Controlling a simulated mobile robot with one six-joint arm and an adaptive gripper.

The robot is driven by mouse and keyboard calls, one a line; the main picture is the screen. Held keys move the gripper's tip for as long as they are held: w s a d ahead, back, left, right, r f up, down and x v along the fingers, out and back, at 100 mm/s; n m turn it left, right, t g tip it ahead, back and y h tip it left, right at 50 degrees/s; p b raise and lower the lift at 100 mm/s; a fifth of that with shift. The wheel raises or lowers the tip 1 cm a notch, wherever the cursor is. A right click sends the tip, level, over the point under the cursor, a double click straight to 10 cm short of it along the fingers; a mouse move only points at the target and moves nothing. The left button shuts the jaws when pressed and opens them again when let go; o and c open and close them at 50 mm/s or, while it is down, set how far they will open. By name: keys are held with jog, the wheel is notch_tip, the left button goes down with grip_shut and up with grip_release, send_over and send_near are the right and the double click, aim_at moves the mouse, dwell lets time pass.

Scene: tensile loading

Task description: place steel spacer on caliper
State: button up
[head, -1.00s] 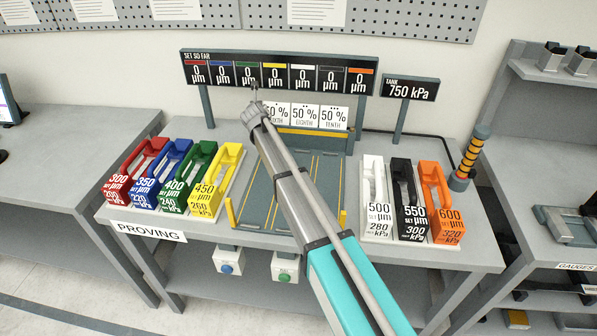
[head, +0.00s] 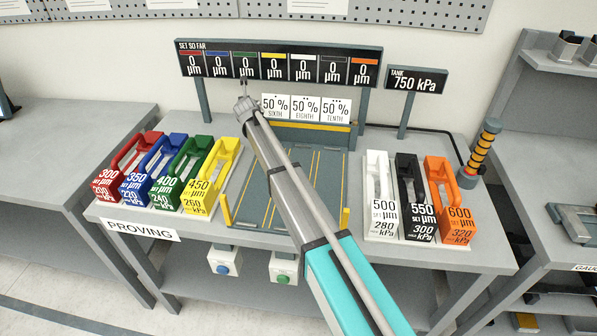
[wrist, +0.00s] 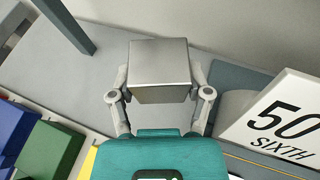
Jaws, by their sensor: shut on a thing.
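A plain steel block, the spacer (wrist: 158,68), is held between the two fingers of my gripper (wrist: 160,95) in the wrist view. The gripper is shut on it, with a finger at each side. In the head view my gripper (head: 243,100) is small, above the back of the proving bench and in front of the display board; the spacer cannot be made out there. A grey metal gauge (head: 578,222), which may be the caliper, lies on the right-hand bench, cut off by the picture edge and well apart from my gripper.
The proving bench (head: 330,245) carries red, blue, green and yellow blocks at left, and white, black and orange blocks at right. Percent cards (head: 305,107) stand behind the central bed. A pressure sign (head: 415,80) and a banded post (head: 482,150) rise at the right.

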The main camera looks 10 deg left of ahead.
jog(key=shift+w+a+f+b, duration=0.4)
jog(key=shift+a+f+b, duration=0.05)
jog(key=shift+f, duration=0.2)
notch_tip(320, 180, down, 6)
jog(key=b, duration=0.6)
jog(key=shift+f, duration=0.15)
jog(key=shift+f+b, duration=0.15)
jog(key=shift+b, duration=0.15)
jog(key=shift+f+b, duration=1.7)
jog(key=shift+b, duration=0.05)
jog(key=o, duration=0.9)
jog(key=shift+f, duration=0.15)
jog(key=shift+o, duration=0.8)
jog(key=shift+r, duration=0.2)
